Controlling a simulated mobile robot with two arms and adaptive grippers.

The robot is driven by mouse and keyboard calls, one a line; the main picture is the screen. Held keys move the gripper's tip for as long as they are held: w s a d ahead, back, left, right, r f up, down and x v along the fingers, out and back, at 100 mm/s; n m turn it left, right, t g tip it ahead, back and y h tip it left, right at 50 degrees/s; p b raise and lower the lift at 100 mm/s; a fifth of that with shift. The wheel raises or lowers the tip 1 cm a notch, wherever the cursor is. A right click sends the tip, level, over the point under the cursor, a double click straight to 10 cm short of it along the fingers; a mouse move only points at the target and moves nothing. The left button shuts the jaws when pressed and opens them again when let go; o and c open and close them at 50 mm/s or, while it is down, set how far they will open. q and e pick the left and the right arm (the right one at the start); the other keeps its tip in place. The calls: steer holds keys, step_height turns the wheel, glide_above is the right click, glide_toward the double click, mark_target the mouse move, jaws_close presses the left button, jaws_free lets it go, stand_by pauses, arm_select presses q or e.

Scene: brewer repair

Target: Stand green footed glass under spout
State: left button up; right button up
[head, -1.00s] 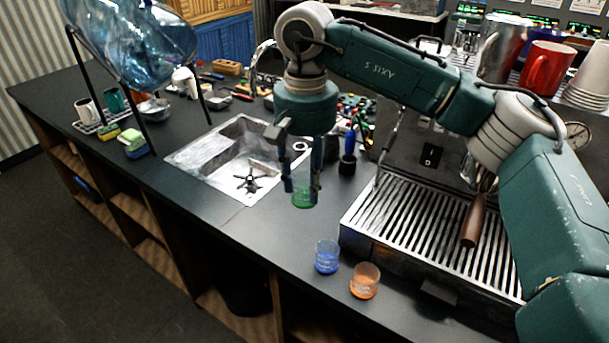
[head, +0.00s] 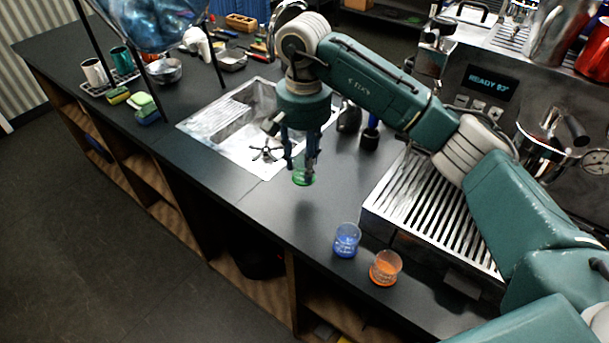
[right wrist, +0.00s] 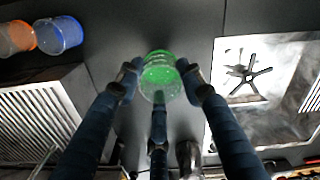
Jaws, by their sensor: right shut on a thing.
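The green footed glass (head: 303,177) is between the fingers of my right gripper (head: 302,168), over the counter between the sink and the espresso machine. The right wrist view shows the green glass (right wrist: 160,74) with the fingers of my right gripper (right wrist: 160,80) closed around it. I cannot tell whether its foot touches the counter. The espresso machine (head: 490,105) stands at the right with its slatted drip tray (head: 430,209). My arm hides part of the machine, and I cannot make out the spout clearly. My left gripper is not in view.
A blue glass (head: 346,240) and an orange glass (head: 385,267) stand on the counter in front of the drip tray. The sink (head: 225,140) lies left of my gripper. A dark cup (head: 369,139) stands behind it.

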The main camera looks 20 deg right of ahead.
step_height(320, 180, down, 6)
steer(key=shift+s+r+p, duration=0.1)
steer(key=shift+r+p, duration=0.15)
steer(key=shift+p, duration=0.45)
steer(key=shift+f+b, duration=0.35)
steer(key=shift+f, duration=0.05)
steer(key=o, duration=1.2)
steer(key=shift+r, duration=0.1)
steer(key=shift+r, duration=0.1)
